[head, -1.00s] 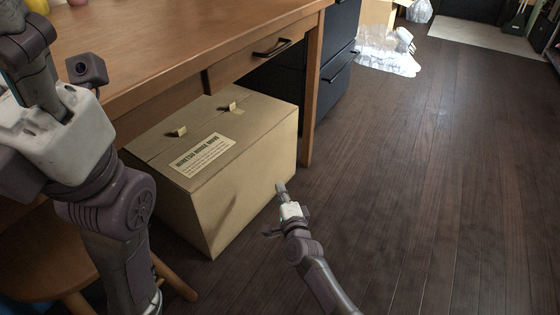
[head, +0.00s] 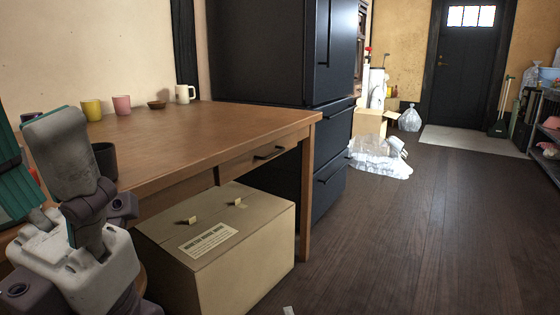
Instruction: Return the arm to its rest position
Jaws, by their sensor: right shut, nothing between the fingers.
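My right gripper (head: 288,310) barely shows at the bottom edge, where only a pale fingertip is visible. It is shut and empty, in front of the cardboard box, and the rest of that arm is out of the picture. My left gripper (head: 32,160) is large and close at the left edge, with its fingers pointing up.
A closed cardboard box (head: 255,255) stands partly under the table. Mugs, one yellow (head: 92,110), one pink (head: 122,105) and one white (head: 185,94), stand on the table. A dark cabinet (head: 285,55) is behind. Clear plastic wrapping (head: 378,158) lies on the floor. The right-hand floor is open.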

